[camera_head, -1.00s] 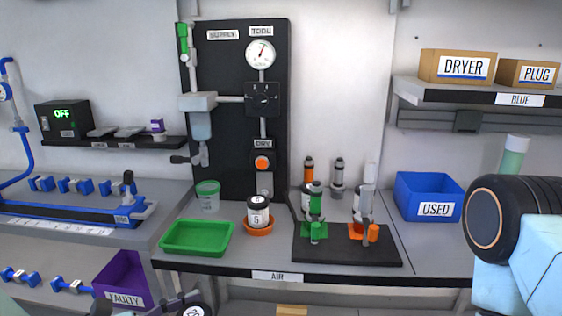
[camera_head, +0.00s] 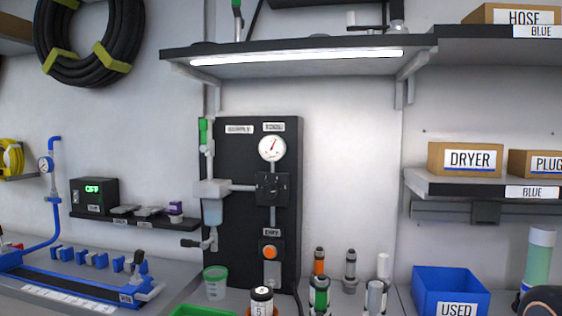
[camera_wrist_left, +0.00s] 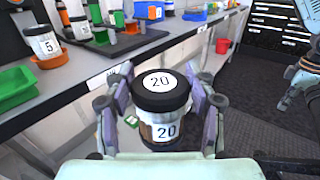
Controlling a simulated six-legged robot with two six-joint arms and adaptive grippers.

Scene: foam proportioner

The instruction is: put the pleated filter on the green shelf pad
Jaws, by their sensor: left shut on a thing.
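My left gripper (camera_wrist_left: 160,104) is out of the head view; in the left wrist view it is shut on a clear jar-like container (camera_wrist_left: 167,146) with a black lid and the number 20. Brown material shows inside the container; I cannot tell whether it is the pleated filter. It is held in front of the bench's edge. Part of an arm (camera_wrist_left: 303,75) shows at the right of the wrist view, but the state of my right gripper is unclear.
A green tray (camera_wrist_left: 15,88) and a jar marked 5 (camera_wrist_left: 43,42) are on the bench. The jar also shows in the head view (camera_head: 262,297), below the black supply panel (camera_head: 232,155). A lit shelf (camera_head: 300,58) overhangs it. A blue USED bin (camera_head: 432,283) is right.

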